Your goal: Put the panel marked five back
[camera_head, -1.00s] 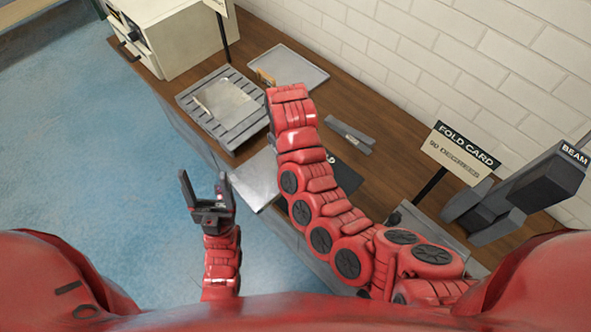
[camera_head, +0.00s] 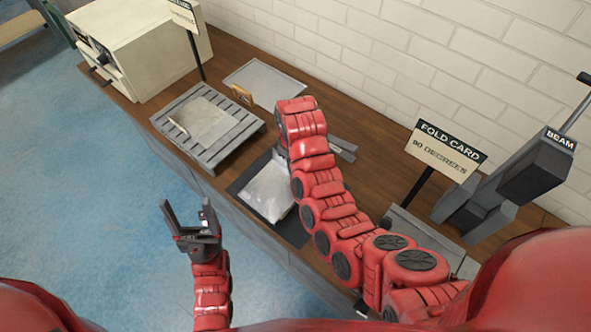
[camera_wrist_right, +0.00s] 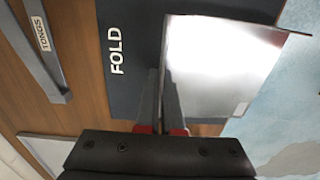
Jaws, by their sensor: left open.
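A shiny metal panel (camera_head: 268,190) lies over the dark FOLD mat (camera_head: 290,229), near the bench's front edge. In the right wrist view the panel (camera_wrist_right: 220,65) shows a straight left edge and a small bent corner. No number five is readable on it. My right gripper (camera_wrist_right: 165,100) has its fingers close together on either side of that edge, apparently shut on it. In the head view my right arm hides this gripper. My left gripper (camera_head: 190,218) is open and empty, over the blue floor in front of the bench.
A grey slatted rack (camera_head: 240,135) holds a sheet (camera_head: 205,120). Behind it is a shallow tray (camera_head: 262,80). A cream cabinet (camera_head: 150,45) stands far left. The FOLD CARD sign (camera_head: 445,150) and BEAM machine (camera_head: 535,170) are right. Tongs (camera_wrist_right: 42,50) lie beside the mat.

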